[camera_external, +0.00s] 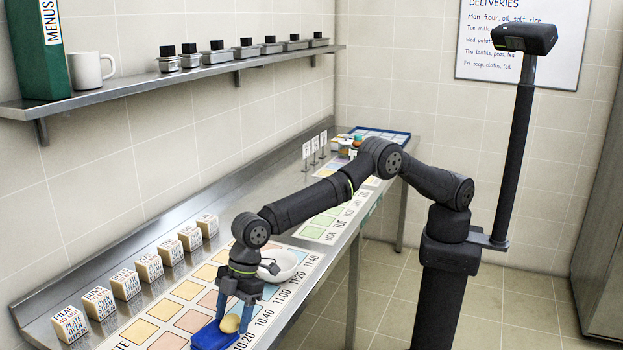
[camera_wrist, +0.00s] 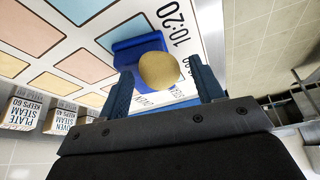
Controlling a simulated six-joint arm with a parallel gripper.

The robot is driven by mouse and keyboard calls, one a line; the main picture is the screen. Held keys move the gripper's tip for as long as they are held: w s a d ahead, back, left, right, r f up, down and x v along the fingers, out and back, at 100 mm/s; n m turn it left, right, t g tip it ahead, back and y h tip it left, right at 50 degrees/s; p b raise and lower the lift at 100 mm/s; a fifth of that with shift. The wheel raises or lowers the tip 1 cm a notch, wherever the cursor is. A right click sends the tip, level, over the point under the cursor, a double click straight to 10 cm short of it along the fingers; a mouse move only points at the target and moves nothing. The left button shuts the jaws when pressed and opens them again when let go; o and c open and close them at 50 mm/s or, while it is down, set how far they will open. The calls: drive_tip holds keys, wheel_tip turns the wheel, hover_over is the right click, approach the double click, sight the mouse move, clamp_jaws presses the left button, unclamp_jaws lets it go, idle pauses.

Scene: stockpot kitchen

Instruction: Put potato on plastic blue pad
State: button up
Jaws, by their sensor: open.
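A round tan potato (camera_external: 230,324) shows at the right part of the blue pad (camera_external: 207,337) on the counter's timetable sheet. In the wrist view the potato (camera_wrist: 159,71) lies over part of the blue pad (camera_wrist: 132,48), which has a raised edge. My gripper (camera_external: 233,319) points down over the potato. Its two blue fingers are apart, one on each side of the potato. The wrist view shows a gap between the potato and each finger of my gripper (camera_wrist: 162,76). I cannot tell how firmly the potato rests on the pad.
A white bowl (camera_external: 284,265) stands on the counter behind my gripper. A row of several lettered blocks (camera_external: 126,284) lines the wall side. The sheet (camera_external: 188,290) has coloured squares and times. A steel shelf (camera_external: 120,92) hangs above. The counter's front edge is close to the pad.

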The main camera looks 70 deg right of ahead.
sight(228, 320)
drive_tip(key=v, duration=1.2)
drive_tip(key=shift+r, duration=0.1)
drive_tip(key=x, duration=1.2)
drive_tip(key=shift+r, duration=1.4)
